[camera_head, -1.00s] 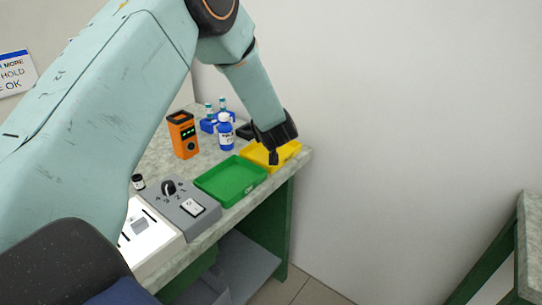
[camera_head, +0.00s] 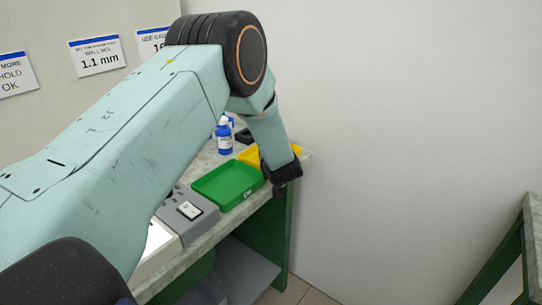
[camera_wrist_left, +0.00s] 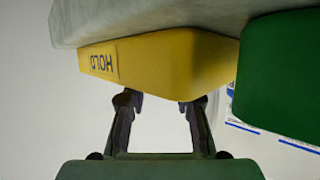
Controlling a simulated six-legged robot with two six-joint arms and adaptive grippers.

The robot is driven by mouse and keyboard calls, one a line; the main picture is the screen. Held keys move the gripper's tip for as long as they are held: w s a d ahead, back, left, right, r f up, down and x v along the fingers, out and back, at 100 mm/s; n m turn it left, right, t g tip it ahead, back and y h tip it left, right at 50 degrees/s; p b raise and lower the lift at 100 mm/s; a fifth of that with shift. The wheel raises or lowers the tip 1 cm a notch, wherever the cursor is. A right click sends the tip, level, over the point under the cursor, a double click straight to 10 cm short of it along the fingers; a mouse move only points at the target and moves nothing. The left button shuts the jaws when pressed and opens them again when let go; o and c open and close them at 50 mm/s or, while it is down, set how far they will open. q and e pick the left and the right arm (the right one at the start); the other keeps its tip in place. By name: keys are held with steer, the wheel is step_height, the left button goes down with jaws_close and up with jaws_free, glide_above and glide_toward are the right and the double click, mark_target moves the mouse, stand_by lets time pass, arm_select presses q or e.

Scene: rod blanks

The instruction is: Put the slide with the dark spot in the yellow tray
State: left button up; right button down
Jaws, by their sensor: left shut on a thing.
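The yellow tray (camera_head: 252,155) stands at the far end of the table, partly hidden behind my left arm. In the left wrist view the yellow tray (camera_wrist_left: 165,58) shows its outer wall, marked HOLD, just beyond the fingertips. My left gripper (camera_head: 279,189) points down by the table's front edge, in front of the yellow tray; its fingers also show in the left wrist view (camera_wrist_left: 161,104). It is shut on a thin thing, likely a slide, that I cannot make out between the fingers. No dark spot is visible. My right gripper is not in view.
A green tray (camera_head: 228,186) sits beside the yellow one; it also shows in the left wrist view (camera_wrist_left: 280,75). A grey switch box (camera_head: 188,216) and a white panel (camera_head: 156,247) stand nearer. A blue bottle (camera_head: 224,137) stands behind. Open floor lies right of the table.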

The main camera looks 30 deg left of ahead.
arm_select(q)
steer(key=shift+w+f, duration=0.15)
steer(key=shift+f, duration=0.2)
steer(key=o, duration=1)
steer(key=shift+f, duration=0.15)
steer(key=shift+o, duration=0.2)
